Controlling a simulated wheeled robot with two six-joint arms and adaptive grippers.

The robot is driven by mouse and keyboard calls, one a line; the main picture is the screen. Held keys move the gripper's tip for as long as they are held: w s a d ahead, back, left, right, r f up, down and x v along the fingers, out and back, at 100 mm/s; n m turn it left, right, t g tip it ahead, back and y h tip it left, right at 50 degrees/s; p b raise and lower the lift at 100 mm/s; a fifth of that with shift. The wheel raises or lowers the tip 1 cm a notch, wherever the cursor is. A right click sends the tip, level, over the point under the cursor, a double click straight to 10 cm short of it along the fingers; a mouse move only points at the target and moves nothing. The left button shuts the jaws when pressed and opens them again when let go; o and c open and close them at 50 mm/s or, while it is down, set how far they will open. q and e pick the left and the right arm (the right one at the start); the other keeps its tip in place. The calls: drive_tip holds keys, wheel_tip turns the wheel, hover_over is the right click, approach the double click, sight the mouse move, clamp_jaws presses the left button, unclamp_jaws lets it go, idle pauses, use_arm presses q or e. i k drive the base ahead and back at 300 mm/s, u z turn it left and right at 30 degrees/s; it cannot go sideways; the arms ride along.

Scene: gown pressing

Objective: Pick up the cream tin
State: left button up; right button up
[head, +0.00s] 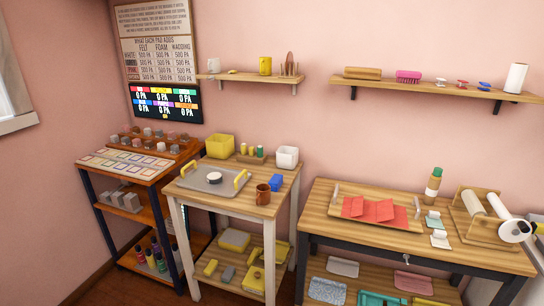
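A small round tin with a pale cream-white top and a dark side (214,177) sits on a grey tray with yellow handles (193,184). I take it to be the cream tin; no label is readable. The tray lies on the left part of the small wooden table's top (225,204). Neither of my grippers is in the head view, and nothing is touching the tin.
A brown mug (263,195) and blue block (276,182) stand right of the tray. A yellow bin (220,146) and white pot (287,157) stand behind. A workbench (330,222) is at right, a rack (146,178) at left.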

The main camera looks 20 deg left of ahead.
sight(213, 178)
drive_tip(key=u, duration=0.25)
drive_tip(key=i, duration=1.95)
drive_tip(key=u, duration=0.35)
